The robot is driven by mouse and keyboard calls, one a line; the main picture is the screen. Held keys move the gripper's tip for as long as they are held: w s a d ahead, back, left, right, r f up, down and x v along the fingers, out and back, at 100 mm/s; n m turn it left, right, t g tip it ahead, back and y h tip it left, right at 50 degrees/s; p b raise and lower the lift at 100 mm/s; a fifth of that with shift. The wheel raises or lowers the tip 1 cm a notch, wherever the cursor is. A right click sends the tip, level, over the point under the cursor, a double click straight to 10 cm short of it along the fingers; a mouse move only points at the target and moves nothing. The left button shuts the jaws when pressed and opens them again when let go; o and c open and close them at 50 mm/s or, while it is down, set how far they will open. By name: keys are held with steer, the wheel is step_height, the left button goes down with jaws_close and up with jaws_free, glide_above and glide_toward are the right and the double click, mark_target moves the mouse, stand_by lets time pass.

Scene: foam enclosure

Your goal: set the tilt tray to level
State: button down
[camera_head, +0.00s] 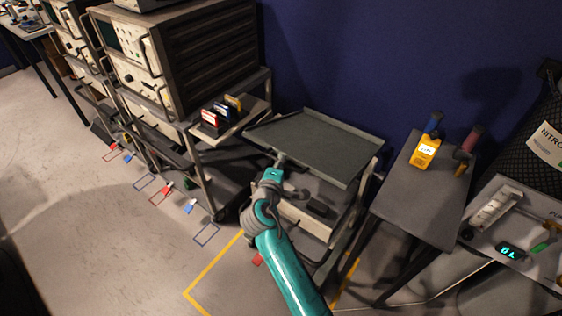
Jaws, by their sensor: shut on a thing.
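The tilt tray (322,141) is a flat grey tray with a low rim, on top of a wheeled cart against the blue wall. Its surface looks slightly sloped, but I cannot tell the exact angle from this view. My gripper (281,160), at the end of my teal arm, is at the tray's near edge and shut on it. The fingertips are small here, and the wrist hides part of the edge and the cart front below.
A rack with instruments (180,60) and a small shelf of coloured boxes (226,112) stands left of the tray. A grey side table (424,190) with a yellow meter (425,151) stands to the right.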

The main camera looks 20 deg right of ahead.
step_height(320, 180, down, 10)
steer(key=s+a, duration=0.1)
steer(key=a, duration=0.1)
steer(key=shift+s, duration=0.35)
steer(key=c, duration=1.2)
jaws_free()
steer(key=shift+f, duration=0.1)
steer(key=shift+a, duration=0.1)
steer(key=v, duration=1.2)
